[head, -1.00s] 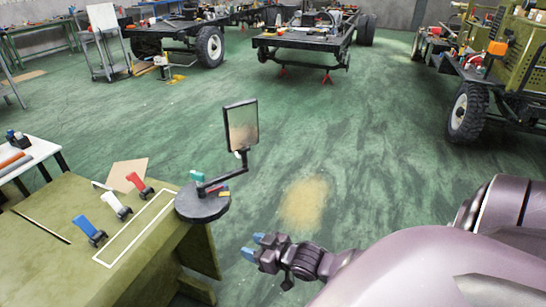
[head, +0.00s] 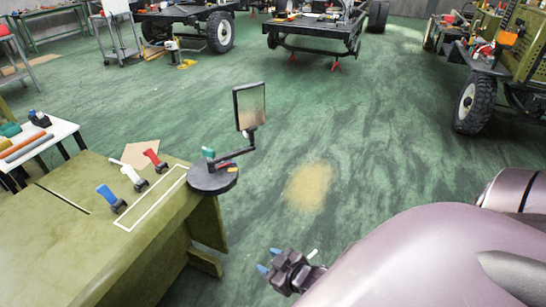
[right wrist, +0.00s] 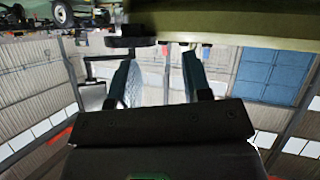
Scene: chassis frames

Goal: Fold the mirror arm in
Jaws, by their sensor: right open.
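The mirror (head: 250,107) stands upright on a black bent mirror arm (head: 230,154). The arm rises from a round dark base (head: 212,182) at the bench's right corner and reaches out to the right past the bench edge. My right gripper (head: 268,260) is open and empty, apart from the mirror arm, on the near side of it and lower in the picture. In the right wrist view its two fingers (right wrist: 160,80) are spread, with the mirror (right wrist: 93,97) and base (right wrist: 125,43) beyond them, upside down. My left gripper is not in view.
The olive bench (head: 60,245) carries blue (head: 110,198), white (head: 133,177) and red (head: 154,160) clamp-like items beside a white outlined rectangle. Small coloured pieces lie on the round base. Green floor (head: 350,130) is clear right of the bench. Vehicle chassis stand farther back.

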